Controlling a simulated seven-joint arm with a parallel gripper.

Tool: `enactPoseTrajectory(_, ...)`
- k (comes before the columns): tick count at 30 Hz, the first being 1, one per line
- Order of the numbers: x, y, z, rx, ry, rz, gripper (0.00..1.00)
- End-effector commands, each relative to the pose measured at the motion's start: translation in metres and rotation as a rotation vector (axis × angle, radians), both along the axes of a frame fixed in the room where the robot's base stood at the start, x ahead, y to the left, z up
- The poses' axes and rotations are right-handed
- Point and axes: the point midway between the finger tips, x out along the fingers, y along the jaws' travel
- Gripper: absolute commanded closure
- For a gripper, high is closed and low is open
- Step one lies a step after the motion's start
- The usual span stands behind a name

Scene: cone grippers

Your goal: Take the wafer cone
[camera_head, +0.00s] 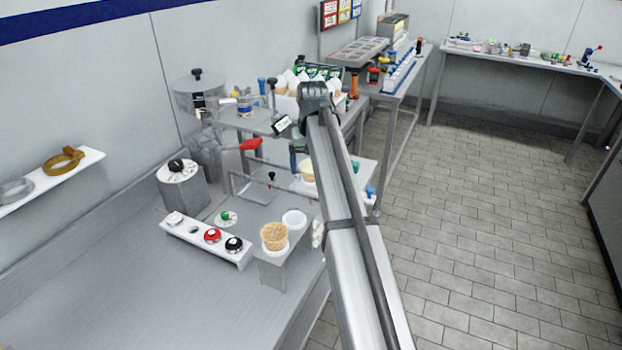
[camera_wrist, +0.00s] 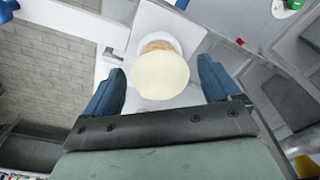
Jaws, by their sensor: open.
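A pale cream cone (camera_wrist: 161,76), seen from above, stands in a white ring holder (camera_wrist: 175,45), with a tan-brown part showing behind its top. It looks like the wafer cone. My gripper (camera_wrist: 161,68) is open, with one blue finger on each side of the cone and visible gaps between; neither finger touches it. In the head view a pale cone (camera_head: 307,170) shows partly behind my arm, near my gripper (camera_head: 297,150), which is mostly hidden. A tan waffle-patterned cone (camera_head: 274,236) stands in a nearer stand.
The nearer stand has an empty white ring (camera_head: 294,218) beside the waffle cone. A white rack (camera_head: 205,240) with red and black knobs lies to its left. A grey cylinder (camera_head: 180,185) stands behind. The tiled floor at right is clear.

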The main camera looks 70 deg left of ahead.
Motion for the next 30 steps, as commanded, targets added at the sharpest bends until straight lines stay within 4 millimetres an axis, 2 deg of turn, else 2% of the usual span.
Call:
enactPoseTrajectory(8, 0.0004, 0.0008, -0.0058, 0.001, 0.000, 0.000, 0.10)
enactPoseTrajectory(21, 0.0003, 0.0007, -0.0056, 0.000, 0.000, 0.000, 0.50)
enactPoseTrajectory(30, 0.0004, 0.0007, -0.0049, 0.001, 0.000, 0.000, 0.50)
